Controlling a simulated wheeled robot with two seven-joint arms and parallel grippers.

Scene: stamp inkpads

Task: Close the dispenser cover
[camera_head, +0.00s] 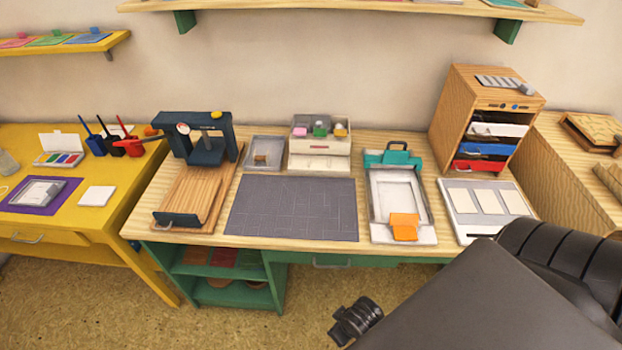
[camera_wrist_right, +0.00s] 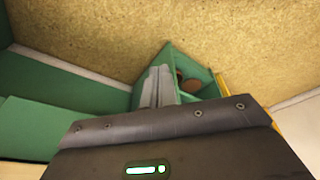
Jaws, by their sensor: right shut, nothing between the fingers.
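A small off-white box (camera_head: 320,160) stands at the back middle of the workbench, with pink, green and yellow-topped items in its upper part. It may be the dispenser, but I cannot tell for sure, nor whether its cover is open. My right gripper (camera_wrist_right: 160,87) shows in the right wrist view, with its grey fingers together and empty. It is away from the box, with the floor and green bench parts behind it. My dark right arm fills the lower right of the head view. My left gripper is not in view.
A dark press (camera_head: 205,148) on a wooden board, a grey cutting mat (camera_head: 292,208), a clear tray (camera_head: 265,140), a teal-and-orange frame device (camera_head: 402,190) and a wooden organizer (camera_head: 455,110) crowd the workbench. A yellow table (camera_head: 120,210) stands at left.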

